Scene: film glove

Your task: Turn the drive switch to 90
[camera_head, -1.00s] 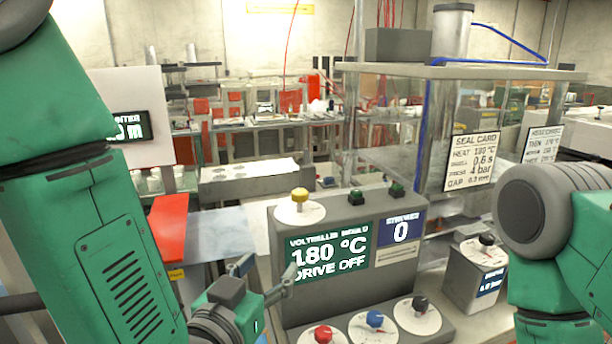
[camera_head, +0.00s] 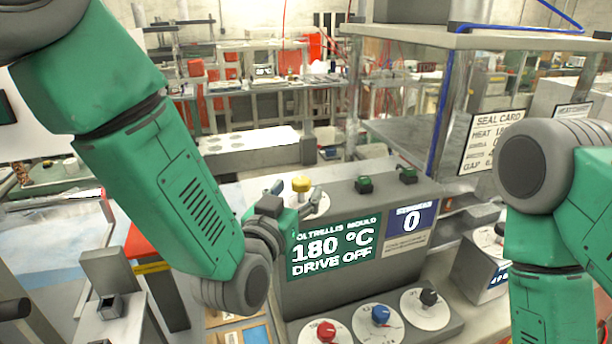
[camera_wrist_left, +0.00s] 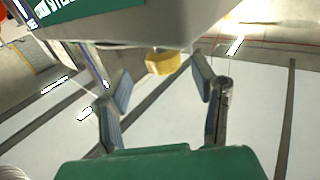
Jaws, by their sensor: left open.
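A grey control box (camera_head: 290,299) carries a display (camera_head: 336,248) reading 180 °C and DRIVE OFF. A yellow knob (camera_head: 301,185) sits on a white dial at the box's upper left; I cannot read its marks. In the left wrist view the yellow knob (camera_wrist_left: 163,61) lies ahead, between the lines of the fingers. My left gripper (camera_head: 296,196) is open beside the yellow knob in the head view, and its fingers (camera_wrist_left: 160,95) are apart with nothing between them. Which knob is the drive switch cannot be read. My right arm shows at the right; its gripper is out of view.
Red (camera_head: 325,331), blue (camera_head: 380,314) and black (camera_head: 429,297) knobs sit on dials along the lower front. A smaller box (camera_head: 478,262) and a glass-sided machine (camera_head: 415,140) stand at the right.

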